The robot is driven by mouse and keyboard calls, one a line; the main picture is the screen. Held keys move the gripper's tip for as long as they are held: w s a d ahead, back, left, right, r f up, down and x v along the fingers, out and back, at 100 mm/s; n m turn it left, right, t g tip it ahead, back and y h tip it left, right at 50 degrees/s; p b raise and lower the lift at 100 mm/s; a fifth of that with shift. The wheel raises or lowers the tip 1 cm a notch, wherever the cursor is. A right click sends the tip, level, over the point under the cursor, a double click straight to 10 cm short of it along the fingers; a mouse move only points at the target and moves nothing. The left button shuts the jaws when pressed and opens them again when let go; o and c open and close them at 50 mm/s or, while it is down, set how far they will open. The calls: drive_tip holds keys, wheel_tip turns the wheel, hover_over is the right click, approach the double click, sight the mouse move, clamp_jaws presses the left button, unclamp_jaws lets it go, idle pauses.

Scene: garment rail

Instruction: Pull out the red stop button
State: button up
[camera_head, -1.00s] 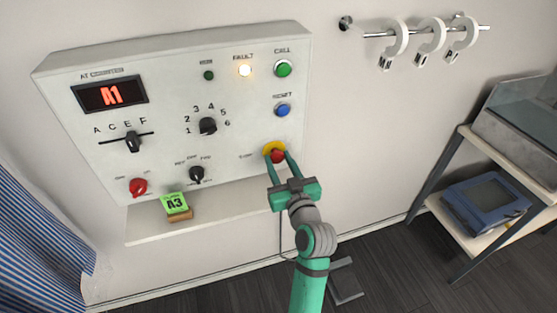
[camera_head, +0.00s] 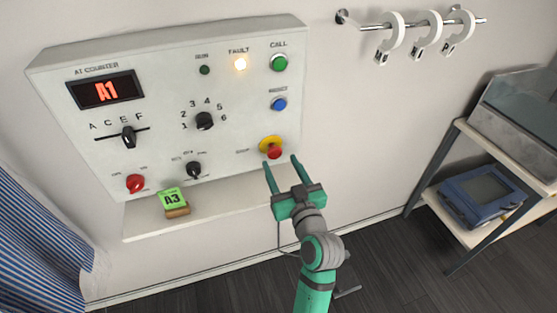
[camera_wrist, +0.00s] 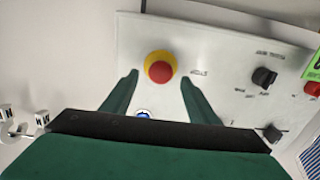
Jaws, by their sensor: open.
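The red stop button (camera_head: 274,153) sits on a yellow collar at the lower right of the white control panel (camera_head: 235,150). In the wrist view the red button (camera_wrist: 161,71) shows between and beyond my fingertips, ringed by yellow. My gripper (camera_head: 281,162) is open and empty, with its green fingers pointing at the panel just below and in front of the button. A gap shows between the fingers and the button, and they do not appear to touch it.
The panel also carries a display (camera_head: 107,91) reading A1, a lit fault lamp (camera_head: 240,64), a green call button (camera_head: 279,63), a blue reset button (camera_head: 279,104) and several knobs. A shelf (camera_head: 140,222) below holds a green A3 card (camera_head: 172,199). A rail with tags (camera_head: 425,35) is at right.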

drive_tip(key=v, duration=0.7)
drive_tip(key=shift+s, duration=0.15)
drive_tip(key=s+f+m+g+h, duration=0.1)
drive_tip(key=s+f+m+h, duration=0.45)
drive_tip(key=s+f, duration=1)
drive_tip(key=s+a+f+n, duration=0.1)
drive_tip(key=s+a, duration=0.1)
drive_tip(key=s, duration=0.8)
drive_tip(key=s+a+f+n, duration=0.1)
drive_tip(key=s+a+f, duration=0.1)
drive_tip(key=s, duration=0.8)
drive_tip(key=shift+g, duration=0.4)
drive_tip(key=shift+s, duration=0.1)
idle(2.2)
